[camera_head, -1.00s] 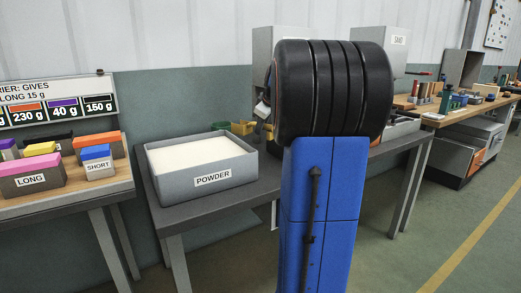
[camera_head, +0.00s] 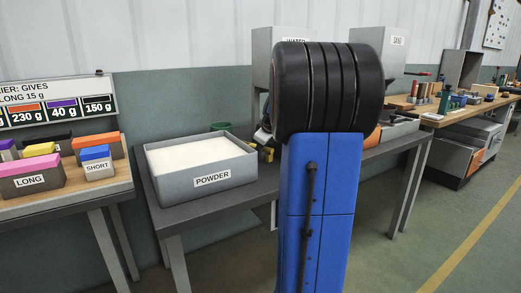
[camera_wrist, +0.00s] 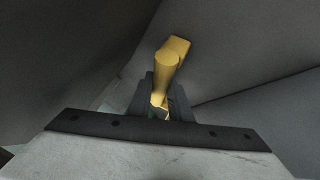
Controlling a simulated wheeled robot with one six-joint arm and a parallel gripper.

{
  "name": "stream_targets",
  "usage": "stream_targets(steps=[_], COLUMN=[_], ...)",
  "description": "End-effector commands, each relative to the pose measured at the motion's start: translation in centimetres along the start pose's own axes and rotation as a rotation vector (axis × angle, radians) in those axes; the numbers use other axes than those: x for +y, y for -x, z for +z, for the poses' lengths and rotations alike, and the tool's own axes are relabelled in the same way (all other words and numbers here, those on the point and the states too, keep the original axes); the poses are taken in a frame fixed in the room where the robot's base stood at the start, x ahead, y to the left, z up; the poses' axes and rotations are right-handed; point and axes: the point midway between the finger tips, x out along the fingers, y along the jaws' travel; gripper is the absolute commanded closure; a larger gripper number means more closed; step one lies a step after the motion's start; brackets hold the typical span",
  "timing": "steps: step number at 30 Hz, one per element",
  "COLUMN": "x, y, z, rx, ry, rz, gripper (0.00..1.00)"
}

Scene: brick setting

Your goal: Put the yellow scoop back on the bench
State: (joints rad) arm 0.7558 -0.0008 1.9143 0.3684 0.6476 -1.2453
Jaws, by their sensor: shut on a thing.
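The yellow scoop (camera_wrist: 168,65) shows in the wrist view, its yellow shaft running up from between the fingers of my gripper (camera_wrist: 160,104). My gripper is shut on it. Grey surfaces lie close around the scoop, and I cannot tell whether it touches them. In the head view my black and blue arm hides most of the gripper. A small yellow patch (camera_head: 268,152) shows just left of the arm, behind the right end of the powder box. The bench (camera_head: 225,212) is dark grey, with bare top along its front edge.
An open grey box labelled POWDER (camera_head: 213,182), full of white powder, stands on the bench. Grey bins labelled WATER and SAND (camera_head: 392,62) stand at the back. A table with coloured blocks (camera_head: 65,208) is at left.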

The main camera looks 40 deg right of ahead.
Motion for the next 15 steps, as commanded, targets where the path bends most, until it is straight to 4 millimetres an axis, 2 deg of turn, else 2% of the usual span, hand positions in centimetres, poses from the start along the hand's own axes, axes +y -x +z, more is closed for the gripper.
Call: stream_targets(steps=[5, 6, 7, 15], x=[-0.11, -0.09, -0.09, -0.08], y=[-0.22, -0.18, -0.18, -0.16], z=[0.13, 0.11, 0.11, 0.1], rx=[0.0, 0.0, 0.0, 0.0], ry=[0.0, 0.0, 0.0, 0.0], rz=[0.0, 0.0, 0.0, 0.0], gripper=[1.0, 0.73, 0.66, 0.64])
